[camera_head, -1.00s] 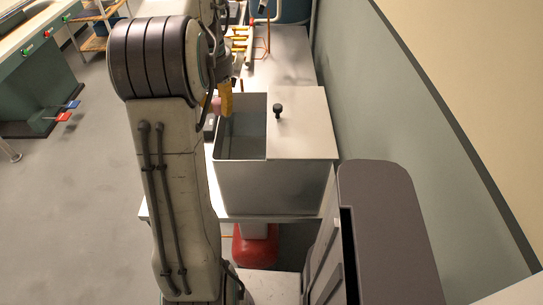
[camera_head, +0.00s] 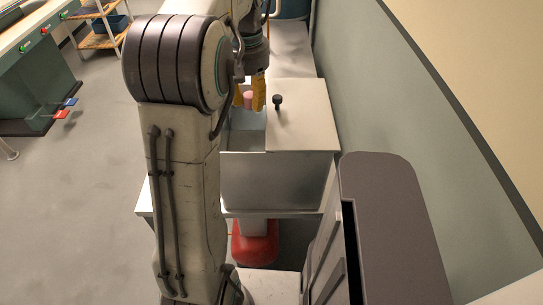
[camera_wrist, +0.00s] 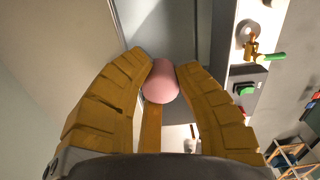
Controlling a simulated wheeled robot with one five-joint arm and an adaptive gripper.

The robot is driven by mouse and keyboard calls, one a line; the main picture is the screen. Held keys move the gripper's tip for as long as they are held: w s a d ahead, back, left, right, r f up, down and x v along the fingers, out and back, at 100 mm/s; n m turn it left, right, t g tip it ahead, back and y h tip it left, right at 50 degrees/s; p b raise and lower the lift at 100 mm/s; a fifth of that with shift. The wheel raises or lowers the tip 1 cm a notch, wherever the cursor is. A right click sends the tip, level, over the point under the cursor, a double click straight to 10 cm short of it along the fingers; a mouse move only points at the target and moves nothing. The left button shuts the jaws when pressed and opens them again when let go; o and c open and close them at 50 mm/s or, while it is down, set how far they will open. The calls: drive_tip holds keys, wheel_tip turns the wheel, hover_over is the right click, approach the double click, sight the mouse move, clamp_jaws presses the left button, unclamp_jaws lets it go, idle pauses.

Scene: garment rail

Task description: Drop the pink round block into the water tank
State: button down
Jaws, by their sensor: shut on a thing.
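The pink round block (camera_head: 248,98) is between the yellow fingers of my gripper (camera_head: 249,96), which are shut on it. In the wrist view the block (camera_wrist: 160,82) sits between the fingertips of my gripper (camera_wrist: 162,80). The water tank (camera_head: 275,182) is a grey box on a white table, with a half lid (camera_head: 305,118) on its right side and an opening on the left. In the head view the gripper and block appear at the far part of the opening. Their height above it is hard to tell. My arm hides part of the tank's left side.
A black knob (camera_head: 277,101) stands up from the lid close to the right of my gripper. A red rounded object (camera_head: 254,243) is under the table. A dark grey panel (camera_head: 390,225) stands at the front right. The wall runs along the right side.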

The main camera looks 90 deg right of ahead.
drive_tip(key=shift+f+b, duration=1.15)
drive_tip(key=shift+f, duration=0.35)
drive_tip(key=c, duration=0.9)
unclamp_jaws()
drive_tip(key=shift+c, duration=0.2)
drive_tip(key=shift+r, duration=5.95)
